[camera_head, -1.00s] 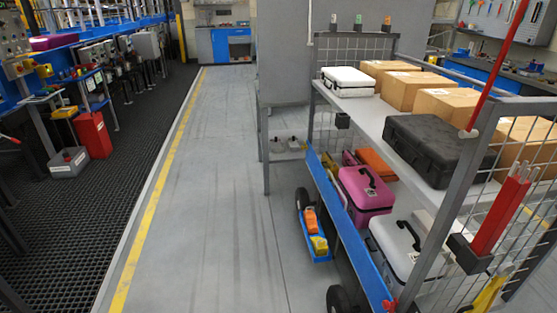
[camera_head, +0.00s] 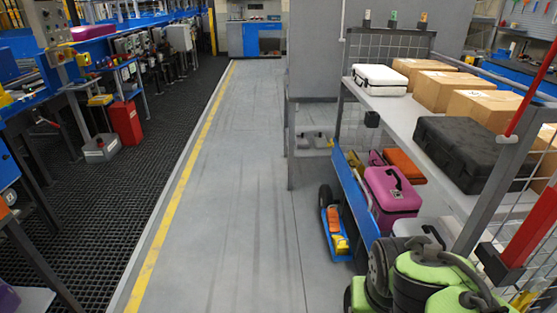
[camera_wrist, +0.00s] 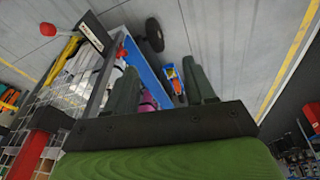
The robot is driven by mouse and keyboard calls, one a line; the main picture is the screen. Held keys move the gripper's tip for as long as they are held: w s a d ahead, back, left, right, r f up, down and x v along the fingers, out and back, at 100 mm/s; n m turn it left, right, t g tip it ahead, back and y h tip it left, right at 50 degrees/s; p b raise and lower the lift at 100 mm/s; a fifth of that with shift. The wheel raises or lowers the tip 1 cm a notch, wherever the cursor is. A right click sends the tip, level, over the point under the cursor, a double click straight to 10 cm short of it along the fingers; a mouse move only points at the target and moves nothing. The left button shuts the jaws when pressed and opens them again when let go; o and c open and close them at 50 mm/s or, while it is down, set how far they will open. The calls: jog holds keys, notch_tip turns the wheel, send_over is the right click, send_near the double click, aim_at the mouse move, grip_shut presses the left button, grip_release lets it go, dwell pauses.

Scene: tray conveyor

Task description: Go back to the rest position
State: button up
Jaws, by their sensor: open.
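My gripper (camera_wrist: 162,82) shows in the wrist view with its two dark fingers apart and nothing between them. Past the fingers lie the floor and the side of a wheeled cart (camera_head: 362,211). In the head view my green and dark grey arm is at the bottom right, in front of the cart's lower end; the fingers cannot be made out there. On the cart's top shelf are a white case (camera_head: 380,79), a black case (camera_head: 468,150) and several cardboard boxes (camera_head: 422,67). A magenta case (camera_head: 392,196) lies on the lower shelf.
The cart's mesh side and red post (camera_head: 533,225) stand close to my arm at the right. A grey walkway (camera_head: 235,190) with a yellow line is clear in the middle. Workbenches and a red bin (camera_head: 126,122) stand at the left.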

jog(key=s+a+r+n+t+y+p, duration=0.1)
jog(key=s+a+r+n+t, duration=0.15)
jog(key=s+r, duration=0.45)
notch_tip(320, 180, up, 15)
jog(key=d+p, duration=0.1)
jog(key=p, duration=1.5)
jog(key=shift+s+m+p, duration=0.15)
jog(key=shift+m+p, duration=0.15)
jog(key=shift+m, duration=0.15)
jog(key=shift+r+t, duration=0.1)
jog(key=shift+t, duration=0.15)
